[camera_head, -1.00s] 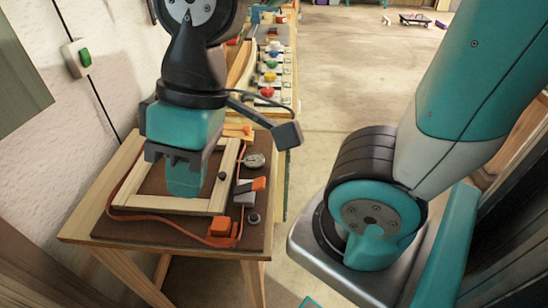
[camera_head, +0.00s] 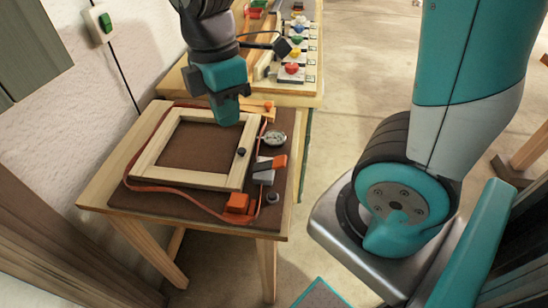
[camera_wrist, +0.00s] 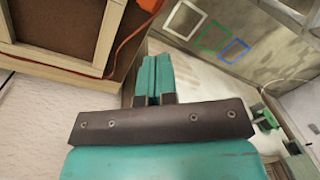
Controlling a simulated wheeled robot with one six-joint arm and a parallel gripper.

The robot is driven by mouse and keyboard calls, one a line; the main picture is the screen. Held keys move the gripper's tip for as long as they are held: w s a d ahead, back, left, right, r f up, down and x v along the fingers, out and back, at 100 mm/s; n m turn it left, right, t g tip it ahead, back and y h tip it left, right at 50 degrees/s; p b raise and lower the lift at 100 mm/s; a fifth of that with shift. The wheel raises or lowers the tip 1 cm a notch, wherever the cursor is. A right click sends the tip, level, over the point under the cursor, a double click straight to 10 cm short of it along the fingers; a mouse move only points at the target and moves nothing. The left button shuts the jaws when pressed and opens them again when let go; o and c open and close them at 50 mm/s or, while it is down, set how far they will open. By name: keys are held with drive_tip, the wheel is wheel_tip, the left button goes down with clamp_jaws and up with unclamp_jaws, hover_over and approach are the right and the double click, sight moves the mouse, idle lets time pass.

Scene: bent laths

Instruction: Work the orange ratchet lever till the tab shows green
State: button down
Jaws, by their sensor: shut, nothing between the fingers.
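The orange ratchet lever (camera_head: 279,161) sits on a grey ratchet body (camera_head: 263,173) at the right side of the wooden frame (camera_head: 150,160). An orange strap (camera_head: 160,189) runs around the frame. My gripper (camera_head: 228,117) is shut and empty, above the frame's far right corner, beyond the lever and apart from it. The wrist view shows its closed teal fingers (camera_wrist: 153,75), with the frame's corner and strap at upper left; the lever is not recognisable there. I cannot make out a green tab in either view.
A round dial gauge (camera_head: 272,138) lies between gripper and lever. An orange block (camera_head: 238,203) and a dark knob (camera_head: 272,197) are near the front. The small wooden table (camera_head: 100,195) stands by the wall. A bench with coloured knobs (camera_head: 291,69) lies behind; open floor is right.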

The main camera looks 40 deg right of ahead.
sight(279, 162)
drive_tip(key=w+d+f+n+g+h+b, duration=0.1)
drive_tip(key=w+d+f+n+g+h, duration=0.1)
drive_tip(key=w+d+f+n, duration=0.3)
drive_tip(key=d+f+n+h, duration=0.1)
drive_tip(key=d+f+n, duration=0.1)
drive_tip(key=d+n, duration=0.1)
drive_tip(key=shift+w+n+g+b, duration=0.35)
drive_tip(key=shift+w+n+g, duration=0.05)
drive_tip(key=shift+n, duration=0.5)
drive_tip(key=shift+f, duration=0.1)
drive_tip(key=x, duration=1.4)
drive_tip(key=shift+s+d, duration=0.15)
drive_tip(key=shift+d, duration=0.05)
